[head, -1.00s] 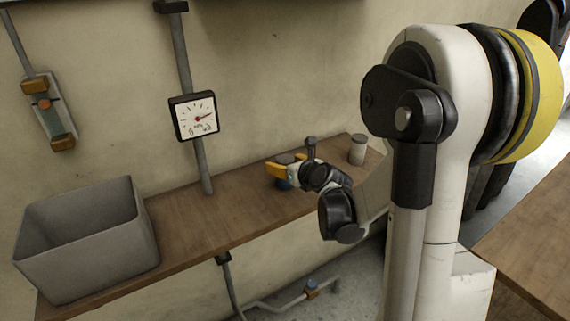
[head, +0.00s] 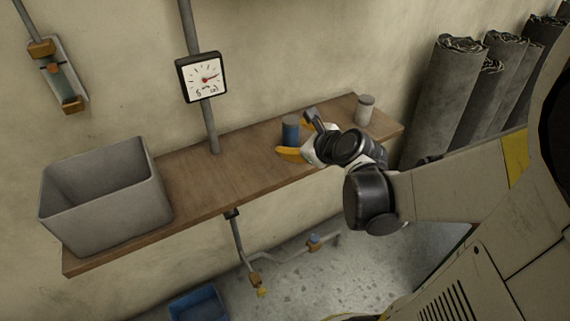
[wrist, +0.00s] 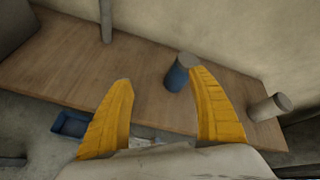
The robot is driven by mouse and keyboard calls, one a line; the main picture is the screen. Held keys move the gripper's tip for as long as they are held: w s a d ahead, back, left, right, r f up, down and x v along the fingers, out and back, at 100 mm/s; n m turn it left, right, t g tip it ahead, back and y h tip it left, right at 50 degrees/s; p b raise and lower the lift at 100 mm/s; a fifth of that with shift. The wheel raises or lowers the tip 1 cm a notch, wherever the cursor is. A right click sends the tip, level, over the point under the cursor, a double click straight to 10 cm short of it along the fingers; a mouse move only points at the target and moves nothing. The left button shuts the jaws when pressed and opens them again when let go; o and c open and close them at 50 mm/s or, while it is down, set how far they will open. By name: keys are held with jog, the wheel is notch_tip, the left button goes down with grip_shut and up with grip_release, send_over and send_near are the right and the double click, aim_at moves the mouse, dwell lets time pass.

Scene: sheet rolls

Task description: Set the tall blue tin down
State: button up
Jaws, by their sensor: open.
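The tall blue tin (head: 291,131), with a grey top, stands upright on the wooden shelf (head: 235,170) in the head view. My gripper (head: 292,139) is just right of and in front of it, with its yellow fingers spread. In the wrist view the fingers (wrist: 160,76) are wide apart with nothing held between them. There the blue tin (wrist: 177,76) stands just beyond the fingertips, close to the right finger, which hides part of its side. I cannot tell whether that finger touches it.
A pale tin with a grey lid (head: 365,110) stands at the shelf's right end. A grey open bin (head: 105,200) sits at the left end. A gauge (head: 202,77) on a pipe rises behind the shelf. The shelf between bin and blue tin is clear.

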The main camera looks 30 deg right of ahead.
jog(key=s+a+n+g, duration=0.1)
jog(key=s+a+n, duration=0.3)
jog(key=n, duration=0.6)
jog(key=s+a+n+g, duration=0.2)
jog(key=s+a+n, duration=0.2)
jog(key=n, duration=0.6)
jog(key=s+a+r+n+g, duration=0.1)
jog(key=s+a+n+g, duration=0.1)
jog(key=s+a+n, duration=0.2)
jog(key=s+n, duration=0.3)
jog(key=n, duration=0.2)
jog(key=shift+s+a+n, duration=0.15)
jog(key=shift+s+n, duration=0.1)
jog(key=shift+n, duration=0.15)
jog(key=shift+r, duration=0.1)
